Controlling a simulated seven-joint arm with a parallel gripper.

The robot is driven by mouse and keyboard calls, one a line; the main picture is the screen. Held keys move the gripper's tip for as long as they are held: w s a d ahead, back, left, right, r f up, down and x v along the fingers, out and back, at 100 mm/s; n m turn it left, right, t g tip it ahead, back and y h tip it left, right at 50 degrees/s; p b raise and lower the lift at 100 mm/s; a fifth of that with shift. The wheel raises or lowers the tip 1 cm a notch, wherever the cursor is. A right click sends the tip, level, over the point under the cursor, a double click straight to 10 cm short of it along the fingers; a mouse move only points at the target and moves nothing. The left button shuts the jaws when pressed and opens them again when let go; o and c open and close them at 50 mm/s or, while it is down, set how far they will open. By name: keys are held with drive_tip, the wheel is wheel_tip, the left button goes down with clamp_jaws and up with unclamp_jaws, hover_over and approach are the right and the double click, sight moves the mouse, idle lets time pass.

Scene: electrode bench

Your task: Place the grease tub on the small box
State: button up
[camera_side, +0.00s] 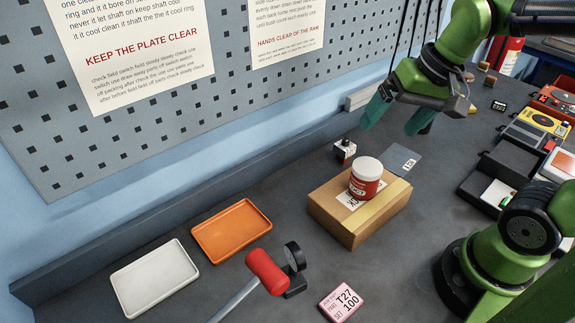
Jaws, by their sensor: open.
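The grease tub (366,178) is a red jar with a white lid and a white label. It stands upright on top of the small box (343,228), a brown cardboard box with a tape strip and a printed label. My gripper (397,127) is above and behind the box, up and to the right of the tub. Its teal fingers point down and stand apart, with nothing between them. It does not touch the tub.
An orange tray (232,231) and a white tray (155,281) lie to the left. A red-headed mallet (266,271) lies in front of the box, near a pink card (341,301). A small black-and-white block (345,150) stands behind the box. Several instruments crowd the right side.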

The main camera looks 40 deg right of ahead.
drive_tip(key=s+n+t, duration=0.1)
drive_tip(key=s+r+t, duration=0.1)
drive_tip(key=t, duration=0.1)
drive_tip(key=shift+s+a+n, duration=0.1)
drive_tip(key=shift+a+n, duration=0.1)
drive_tip(key=shift+n, duration=0.2)
drive_tip(key=shift+o, duration=0.2)
